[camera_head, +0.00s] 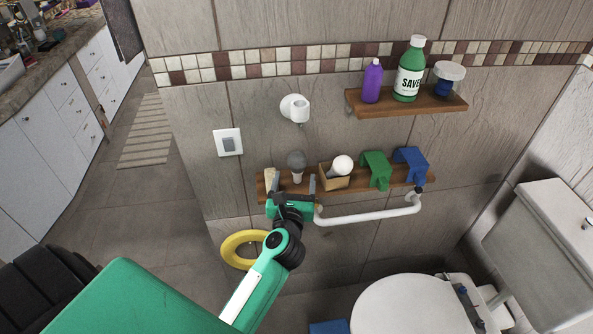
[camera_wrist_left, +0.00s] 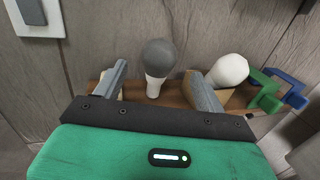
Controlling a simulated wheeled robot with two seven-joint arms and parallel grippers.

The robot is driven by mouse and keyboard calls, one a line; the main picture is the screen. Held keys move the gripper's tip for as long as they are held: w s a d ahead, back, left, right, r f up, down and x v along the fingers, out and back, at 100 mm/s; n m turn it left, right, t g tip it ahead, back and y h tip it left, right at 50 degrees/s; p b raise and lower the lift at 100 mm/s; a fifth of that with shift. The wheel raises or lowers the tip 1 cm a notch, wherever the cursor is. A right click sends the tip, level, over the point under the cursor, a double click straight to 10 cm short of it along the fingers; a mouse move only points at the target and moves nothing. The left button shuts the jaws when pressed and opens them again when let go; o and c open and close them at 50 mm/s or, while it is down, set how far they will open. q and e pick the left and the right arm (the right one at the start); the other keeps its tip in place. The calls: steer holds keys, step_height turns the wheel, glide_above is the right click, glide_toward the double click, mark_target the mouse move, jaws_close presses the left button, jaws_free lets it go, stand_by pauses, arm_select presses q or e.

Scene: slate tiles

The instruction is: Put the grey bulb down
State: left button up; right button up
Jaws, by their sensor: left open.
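The grey bulb (camera_head: 296,162) stands upright on the lower wooden shelf (camera_head: 405,182), grey globe up and white base down. It also shows in the left wrist view (camera_wrist_left: 157,66). My left gripper (camera_head: 294,184) is open, with one finger on each side of the bulb's base. In the left wrist view gaps show between the bulb and both fingers, so they are apart from it. The very bottom of the bulb is partly hidden in the head view. My right gripper is not in view.
A white bulb (camera_head: 343,165) in a small box (camera_head: 335,181), a green holder (camera_head: 376,168) and a blue holder (camera_head: 411,162) sit to the right on the same shelf. A white rail (camera_head: 370,216) runs below. A white wall socket (camera_head: 295,108) is above.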

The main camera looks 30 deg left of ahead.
arm_select(q)
steer(key=v, duration=0.3)
steer(key=shift+s+b, duration=0.1)
steer(key=shift+b, duration=0.2)
steer(key=shift+f, duration=0.1)
steer(key=s+d+f+m+g+h, duration=0.2)
steer(key=s+d+f+m+h, duration=0.15)
steer(key=f+m, duration=0.8)
steer(key=s+d+f+m+g+h, duration=0.2)
steer(key=s+f+m, duration=0.35)
steer(key=f, duration=1.15)
steer(key=s+d+f+m+g+h, duration=0.1)
steer(key=s+d+f+m+h, duration=0.15)
steer(key=f+m, duration=1)
steer(key=s+a+f+m+g, duration=0.2)
steer(key=s+f+m+g, duration=0.4)
steer(key=s+f, duration=0.9)
steer(key=s+a+f+m+g, duration=0.2)
steer(key=s+f+m, duration=0.1)
steer(key=s, duration=0.6)
steer(key=s+a+f+m+g+y, duration=0.1)
steer(key=s+a+f+m+g, duration=0.1)
steer(key=s, duration=0.8)
step_height(320, 180, down, 2)
steer(key=shift+a+f+m+g, duration=0.1)
steer(key=shift+a+m+g, duration=0.45)
steer(key=shift+m, duration=0.7)
